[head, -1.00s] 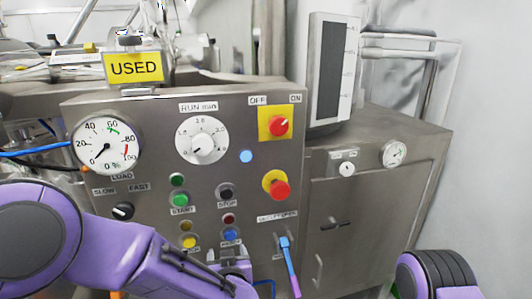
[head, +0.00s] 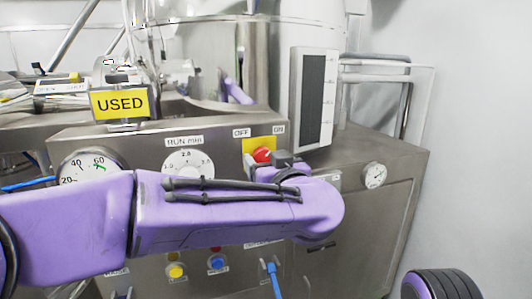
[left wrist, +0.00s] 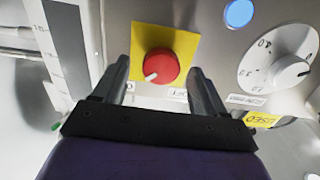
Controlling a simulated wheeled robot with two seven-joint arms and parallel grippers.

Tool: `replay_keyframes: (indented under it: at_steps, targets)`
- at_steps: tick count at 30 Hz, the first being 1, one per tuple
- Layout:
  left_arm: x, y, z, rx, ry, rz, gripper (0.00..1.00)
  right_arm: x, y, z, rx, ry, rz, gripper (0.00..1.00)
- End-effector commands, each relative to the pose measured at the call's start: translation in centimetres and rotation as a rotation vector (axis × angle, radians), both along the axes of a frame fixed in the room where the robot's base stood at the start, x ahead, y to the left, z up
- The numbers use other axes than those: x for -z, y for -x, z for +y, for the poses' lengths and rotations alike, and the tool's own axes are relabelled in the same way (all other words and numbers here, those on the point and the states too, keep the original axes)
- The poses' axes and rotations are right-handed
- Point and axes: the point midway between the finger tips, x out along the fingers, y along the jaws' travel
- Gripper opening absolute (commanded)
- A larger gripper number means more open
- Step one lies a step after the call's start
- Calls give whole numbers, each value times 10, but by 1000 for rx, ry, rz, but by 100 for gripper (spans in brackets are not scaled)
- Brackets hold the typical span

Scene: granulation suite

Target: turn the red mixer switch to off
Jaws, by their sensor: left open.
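The red mixer switch (head: 262,155) is a round red knob on a yellow plate (head: 250,145), under OFF and ON labels on the grey panel. In the left wrist view the knob (left wrist: 160,66) shows whole, and its white mark points to the ON side. My left gripper (head: 275,163) is at the switch in the head view and partly covers it. In the left wrist view its open fingers (left wrist: 160,80) stand on either side of the knob, with gaps showing. Whether the fingertips reach past the knob's face is unclear. My right gripper is out of view.
The RUN min dial (head: 188,163) and a round gauge (head: 90,168) sit left of the switch. A dark display column (head: 313,98) stands close on the right.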

Motion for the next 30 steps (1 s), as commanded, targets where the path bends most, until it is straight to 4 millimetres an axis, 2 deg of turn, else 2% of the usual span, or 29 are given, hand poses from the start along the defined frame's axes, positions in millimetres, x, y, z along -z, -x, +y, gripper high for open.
replay_keyframes:
  at_steps: [3,10,11,15,16,25,30]
  targets:
    - [0,-8,3,-1,0,1,72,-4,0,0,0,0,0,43]
    - [1,-10,4,-1,1,0,72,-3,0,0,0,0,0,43]
    - [1,-10,4,-1,1,0,68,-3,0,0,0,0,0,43]
    - [1,-10,4,-1,1,0,23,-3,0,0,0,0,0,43]
    - [1,-10,4,-1,0,0,16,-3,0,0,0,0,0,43]
    - [1,-9,3,0,23,-7,16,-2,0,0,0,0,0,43]
    - [1,-9,3,0,92,-30,16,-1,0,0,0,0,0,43]
